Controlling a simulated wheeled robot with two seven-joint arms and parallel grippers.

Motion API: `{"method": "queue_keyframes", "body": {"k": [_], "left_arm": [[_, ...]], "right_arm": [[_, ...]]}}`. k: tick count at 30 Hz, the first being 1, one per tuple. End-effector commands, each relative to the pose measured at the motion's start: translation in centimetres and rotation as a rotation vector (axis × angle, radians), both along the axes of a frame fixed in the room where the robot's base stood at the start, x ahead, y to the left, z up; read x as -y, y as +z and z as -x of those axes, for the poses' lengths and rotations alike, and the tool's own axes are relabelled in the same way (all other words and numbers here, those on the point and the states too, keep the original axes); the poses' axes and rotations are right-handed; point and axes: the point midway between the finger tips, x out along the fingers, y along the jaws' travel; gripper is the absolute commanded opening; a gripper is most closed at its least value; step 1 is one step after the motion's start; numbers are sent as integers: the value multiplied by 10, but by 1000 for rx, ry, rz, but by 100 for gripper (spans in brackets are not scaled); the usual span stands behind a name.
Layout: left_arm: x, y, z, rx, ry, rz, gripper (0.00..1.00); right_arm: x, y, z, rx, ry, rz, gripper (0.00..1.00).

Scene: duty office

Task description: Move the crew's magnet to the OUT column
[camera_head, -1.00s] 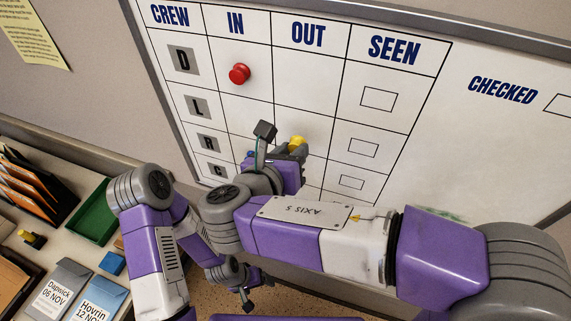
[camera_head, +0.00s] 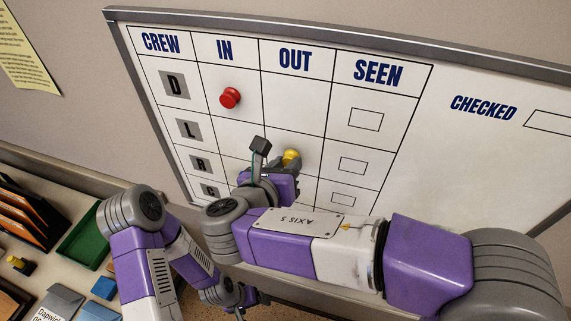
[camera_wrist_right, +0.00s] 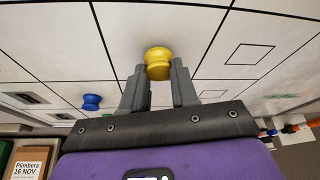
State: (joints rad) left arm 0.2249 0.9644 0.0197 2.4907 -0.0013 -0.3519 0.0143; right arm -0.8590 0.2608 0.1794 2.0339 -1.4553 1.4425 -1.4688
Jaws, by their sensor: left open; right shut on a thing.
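The whiteboard (camera_head: 480,160) has CREW, IN, OUT and SEEN columns. My right gripper (camera_head: 286,167) is at the board in the OUT column and shut on a yellow magnet (camera_head: 291,157), seemingly in the L row. In the right wrist view, the yellow magnet (camera_wrist_right: 158,62) sits between the two fingertips (camera_wrist_right: 158,78), at or very near the board; contact is unclear. A red magnet (camera_head: 230,97) is in the IN column, D row. A blue magnet (camera_wrist_right: 91,102) is one column left and one row lower than the yellow one. My left gripper (camera_head: 242,305) is open, low, below the board.
My right arm covers the board's lower part.

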Motion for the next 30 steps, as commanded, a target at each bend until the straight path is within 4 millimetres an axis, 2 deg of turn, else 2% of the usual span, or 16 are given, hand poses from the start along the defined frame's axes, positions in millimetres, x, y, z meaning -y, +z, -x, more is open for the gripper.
{"method": "queue_keyframes", "body": {"k": [30], "left_arm": [[0, 6, 0, 0, 0, 0, 82]], "right_arm": [[2, 0, -5, 0, -1, 0, 0]]}}
